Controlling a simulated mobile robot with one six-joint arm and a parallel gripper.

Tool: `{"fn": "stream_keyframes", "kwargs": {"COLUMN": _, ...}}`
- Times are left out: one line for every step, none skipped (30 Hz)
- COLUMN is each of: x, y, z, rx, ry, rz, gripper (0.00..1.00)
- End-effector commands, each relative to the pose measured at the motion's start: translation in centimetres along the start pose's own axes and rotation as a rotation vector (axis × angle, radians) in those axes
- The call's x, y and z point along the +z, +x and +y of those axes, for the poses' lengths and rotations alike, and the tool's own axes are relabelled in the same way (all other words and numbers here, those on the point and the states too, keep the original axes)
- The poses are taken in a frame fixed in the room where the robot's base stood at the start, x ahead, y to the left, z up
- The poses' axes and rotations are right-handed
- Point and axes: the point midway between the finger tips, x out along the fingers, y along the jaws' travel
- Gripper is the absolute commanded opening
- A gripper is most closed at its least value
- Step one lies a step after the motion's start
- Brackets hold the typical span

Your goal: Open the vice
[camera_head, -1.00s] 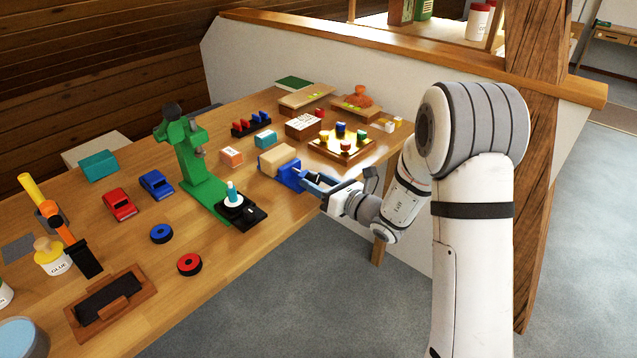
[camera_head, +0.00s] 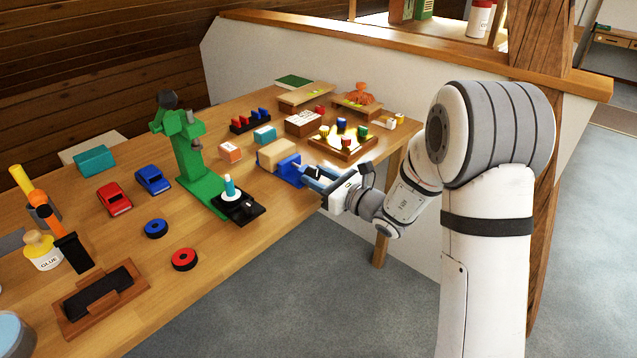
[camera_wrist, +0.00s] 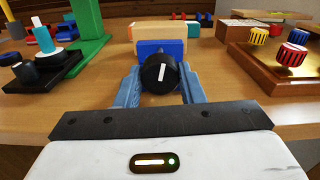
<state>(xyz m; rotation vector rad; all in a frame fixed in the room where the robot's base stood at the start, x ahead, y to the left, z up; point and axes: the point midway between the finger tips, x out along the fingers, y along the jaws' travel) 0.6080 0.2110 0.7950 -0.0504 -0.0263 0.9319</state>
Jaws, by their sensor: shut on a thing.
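The vice (camera_head: 290,170) is blue and sits at the front edge of the wooden table, with a light wooden block (camera_head: 273,155) at its back side. In the wrist view the vice's blue body (camera_wrist: 160,46) stands behind a round black knob (camera_wrist: 161,73) with a white line that is about upright. My gripper (camera_head: 312,175) is at the front of the vice. In the wrist view the blue fingers of my gripper (camera_wrist: 159,82) lie on both sides of the knob and are shut on it. The vice's jaws are mostly hidden.
A wooden tray (camera_head: 343,147) with coloured pegs lies to the right, close to my gripper. An orange box (camera_head: 230,152) and a teal box (camera_head: 265,134) stand behind. The table's front edge is near.

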Motion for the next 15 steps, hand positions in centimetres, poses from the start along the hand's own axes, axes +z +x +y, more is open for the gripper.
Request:
{"fn": "stream_keyframes", "kwargs": {"x": 0.04, "y": 0.01, "z": 0.00, "rx": 0.000, "ry": 0.000, "rz": 0.000, "gripper": 0.12}}
{"fn": "stream_keyframes", "kwargs": {"x": 0.04, "y": 0.01, "z": 0.00, "rx": 0.000, "ry": 0.000, "rz": 0.000, "gripper": 0.12}}
{"fn": "stream_keyframes", "kwargs": {"x": 0.05, "y": 0.01, "z": 0.00, "rx": 0.000, "ry": 0.001, "rz": 0.001, "gripper": 0.12}}
{"fn": "stream_keyframes", "kwargs": {"x": 0.05, "y": 0.02, "z": 0.00, "rx": 0.000, "ry": 0.001, "rz": 0.001, "gripper": 0.12}}
{"fn": "stream_keyframes", "kwargs": {"x": 0.05, "y": 0.02, "z": 0.00, "rx": 0.000, "ry": 0.001, "rz": 0.001, "gripper": 0.12}}
{"fn": "stream_keyframes", "kwargs": {"x": 0.05, "y": 0.02, "z": 0.00, "rx": 0.000, "ry": 0.001, "rz": 0.001, "gripper": 0.12}}
{"fn": "stream_keyframes", "kwargs": {"x": 0.05, "y": 0.02, "z": 0.00, "rx": 0.000, "ry": 0.001, "rz": 0.001, "gripper": 0.37}}
{"fn": "stream_keyframes", "kwargs": {"x": 0.05, "y": 0.02, "z": 0.01, "rx": 0.000, "ry": 0.001, "rz": 0.001, "gripper": 0.39}}
{"fn": "stream_keyframes", "kwargs": {"x": 0.04, "y": 0.02, "z": 0.01, "rx": 0.000, "ry": 0.001, "rz": 0.001, "gripper": 0.42}}
{"fn": "stream_keyframes", "kwargs": {"x": 0.04, "y": 0.02, "z": 0.01, "rx": 0.000, "ry": 0.001, "rz": 0.001, "gripper": 0.45}}
{"fn": "stream_keyframes", "kwargs": {"x": 0.04, "y": 0.02, "z": 0.01, "rx": 0.000, "ry": 0.002, "rz": 0.001, "gripper": 0.47}}
{"fn": "stream_keyframes", "kwargs": {"x": 0.04, "y": 0.02, "z": 0.01, "rx": 0.000, "ry": 0.002, "rz": 0.001, "gripper": 0.51}}
{"fn": "stream_keyframes", "kwargs": {"x": 0.04, "y": 0.01, "z": 0.01, "rx": 0.000, "ry": 0.002, "rz": 0.001, "gripper": 0.53}}
{"fn": "stream_keyframes", "kwargs": {"x": 0.04, "y": 0.01, "z": 0.01, "rx": 0.000, "ry": 0.002, "rz": 0.001, "gripper": 0.56}}
{"fn": "stream_keyframes", "kwargs": {"x": 0.03, "y": 0.01, "z": 0.01, "rx": 0.000, "ry": 0.002, "rz": 0.001, "gripper": 0.57}}
